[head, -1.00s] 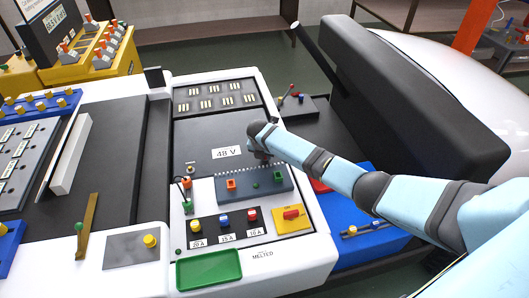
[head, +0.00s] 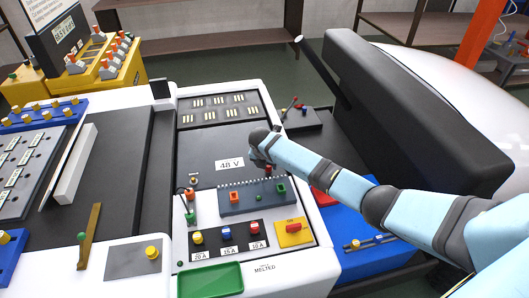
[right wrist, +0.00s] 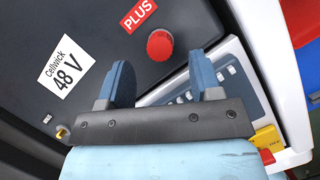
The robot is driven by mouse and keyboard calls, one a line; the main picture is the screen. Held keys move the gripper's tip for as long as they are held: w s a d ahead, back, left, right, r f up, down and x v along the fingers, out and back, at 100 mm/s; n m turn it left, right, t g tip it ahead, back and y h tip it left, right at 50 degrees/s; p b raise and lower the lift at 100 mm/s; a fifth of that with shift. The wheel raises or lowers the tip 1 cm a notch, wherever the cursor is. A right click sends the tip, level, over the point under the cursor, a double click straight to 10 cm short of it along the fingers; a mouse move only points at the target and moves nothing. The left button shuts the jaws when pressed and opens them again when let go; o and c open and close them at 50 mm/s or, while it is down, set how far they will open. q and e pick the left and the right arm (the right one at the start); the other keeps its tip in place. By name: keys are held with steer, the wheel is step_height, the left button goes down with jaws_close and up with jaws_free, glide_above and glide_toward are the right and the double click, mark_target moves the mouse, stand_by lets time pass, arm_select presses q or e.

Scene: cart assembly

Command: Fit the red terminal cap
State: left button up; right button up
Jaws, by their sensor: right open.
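A round red cap (right wrist: 160,45) stands on the dark battery top beside a red PLUS label (right wrist: 138,15) in the right wrist view. What lies under the cap is hidden. My right gripper (right wrist: 160,80) is open, with one finger on each side and nothing between them. The cap is just beyond the fingertips, apart from both. In the head view my right arm reaches in from the right, and its wrist hides most of the gripper. A small red spot (head: 268,170) shows just below the wrist. My left gripper is not in view.
A grey-blue toothed strip (head: 257,205) with orange and green sockets lies in front of the battery. Below it are coloured fuses, a yellow switch block (head: 293,233) and an empty green tray (head: 210,281). A tilted black cover (head: 410,115) stands at the right.

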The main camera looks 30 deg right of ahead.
steer(key=v, duration=1.1)
steer(key=shift+p, duration=0.4)
